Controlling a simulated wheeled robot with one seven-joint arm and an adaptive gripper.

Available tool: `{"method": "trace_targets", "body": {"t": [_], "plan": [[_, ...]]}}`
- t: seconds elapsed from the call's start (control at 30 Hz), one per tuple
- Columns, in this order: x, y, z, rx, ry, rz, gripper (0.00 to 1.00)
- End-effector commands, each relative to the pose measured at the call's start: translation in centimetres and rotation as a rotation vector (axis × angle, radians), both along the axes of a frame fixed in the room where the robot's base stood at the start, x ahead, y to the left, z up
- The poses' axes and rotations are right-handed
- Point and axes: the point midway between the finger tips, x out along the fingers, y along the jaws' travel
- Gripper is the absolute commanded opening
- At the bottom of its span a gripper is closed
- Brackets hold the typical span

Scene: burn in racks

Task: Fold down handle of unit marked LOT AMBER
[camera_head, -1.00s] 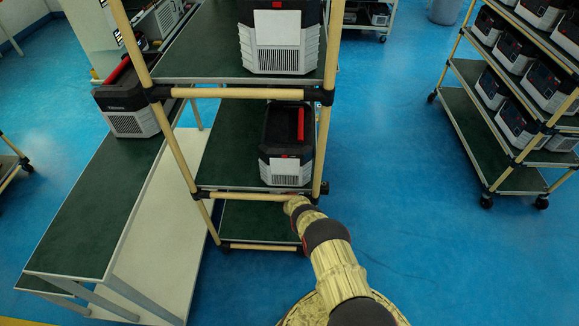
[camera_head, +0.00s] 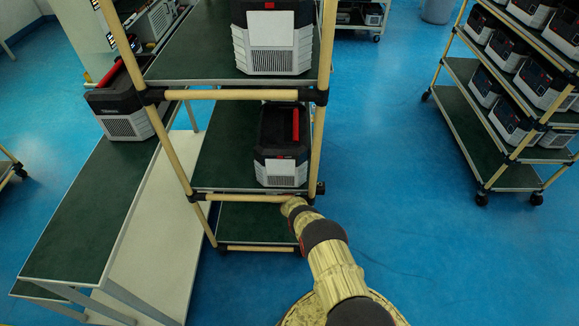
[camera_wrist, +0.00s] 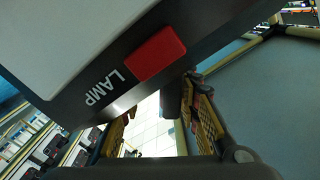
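A dark and light-grey unit (camera_head: 281,172) stands on the rack's middle shelf, with a red bar (camera_head: 296,124) along its top right. A similar unit (camera_head: 273,40) stands on the shelf above, its top cut off. Another unit (camera_head: 122,105) with a red bar (camera_head: 107,72) sits on the bench at left. No LOT AMBER marking is readable. In the wrist view, a unit face with a red block (camera_wrist: 156,54) and the word LAMP is very close. My gripper (camera_wrist: 165,112) is open beside it, fingers apart; a dark rounded part shows between them. The head view does not show the fingers clearly.
The rack's beige posts and front rail (camera_head: 242,198) frame the middle shelf, close to my arm. A green-topped bench (camera_head: 75,215) stands at left. A loaded rack (camera_head: 510,178) stands at right. Blue floor is clear between the racks.

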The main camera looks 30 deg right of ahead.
Motion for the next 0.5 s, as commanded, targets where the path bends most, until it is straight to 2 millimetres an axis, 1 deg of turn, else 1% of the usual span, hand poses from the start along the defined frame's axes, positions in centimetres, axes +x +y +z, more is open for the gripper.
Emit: {"method": "trace_targets", "body": {"t": [0.33,0.5], "plan": [[0.02,0.15,0.03,0.001,0.001,0.002,0.35],[-0.71,0.65,0.06,0.0,0.001,0.002,0.35]]}}
